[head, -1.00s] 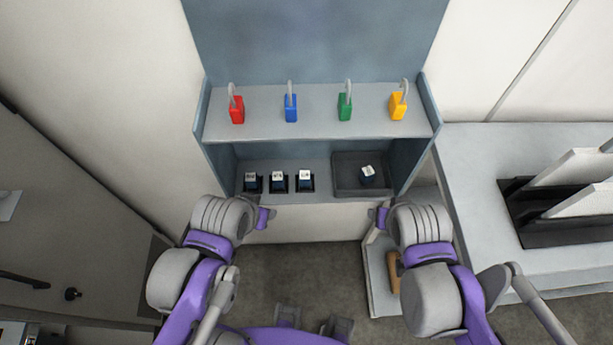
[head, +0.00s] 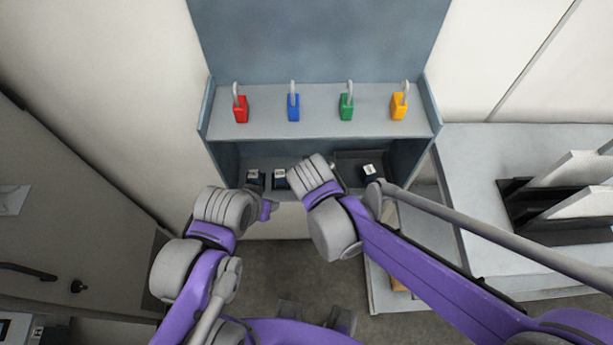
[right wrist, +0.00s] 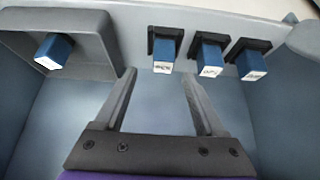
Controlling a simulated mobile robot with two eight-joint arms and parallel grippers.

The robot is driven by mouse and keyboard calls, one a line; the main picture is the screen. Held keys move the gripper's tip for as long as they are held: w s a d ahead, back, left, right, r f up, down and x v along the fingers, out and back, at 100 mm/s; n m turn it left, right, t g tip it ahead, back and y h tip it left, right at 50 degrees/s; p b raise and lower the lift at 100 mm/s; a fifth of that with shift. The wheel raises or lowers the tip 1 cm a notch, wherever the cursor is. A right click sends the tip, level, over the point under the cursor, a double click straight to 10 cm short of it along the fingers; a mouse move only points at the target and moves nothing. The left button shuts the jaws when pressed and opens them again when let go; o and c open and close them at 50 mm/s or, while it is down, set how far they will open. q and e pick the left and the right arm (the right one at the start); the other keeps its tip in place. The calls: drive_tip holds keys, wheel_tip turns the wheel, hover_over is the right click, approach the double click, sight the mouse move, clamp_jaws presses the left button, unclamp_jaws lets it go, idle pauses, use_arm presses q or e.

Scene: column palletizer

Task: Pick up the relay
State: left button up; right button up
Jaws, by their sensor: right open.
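The relays are blue blocks with white labelled faces. Three sit in a row in black sockets; the right wrist view shows the one nearest the tray (right wrist: 163,50), the middle one (right wrist: 209,55) and the far one (right wrist: 252,62). A fourth relay (head: 369,171) lies tilted in the grey tray (right wrist: 85,20); it also shows in the right wrist view (right wrist: 54,50). My right gripper (right wrist: 160,80) is open and empty, its fingers pointing towards the socketed relay nearest the tray. In the head view my right arm hides that relay. My left gripper (head: 267,210) hangs left, before the shelf; its jaws are unclear.
On the upper shelf (head: 320,124) stand red (head: 241,109), blue (head: 293,107), green (head: 346,107) and yellow (head: 399,107) padlocks. Side walls bound the lower bay. A grey counter (head: 470,165) with a black rack (head: 530,205) of white panels stands right.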

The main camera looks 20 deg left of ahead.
drive_tip(key=shift+s+x, duration=0.15)
drive_tip(key=shift+x, duration=1.15)
drive_tip(key=shift+s+x, duration=0.15)
drive_tip(key=shift+x, duration=1.15)
drive_tip(key=shift+a+f, duration=0.1)
drive_tip(key=shift+f, duration=0.05)
drive_tip(key=shift+c, duration=0.3)
clamp_jaws()
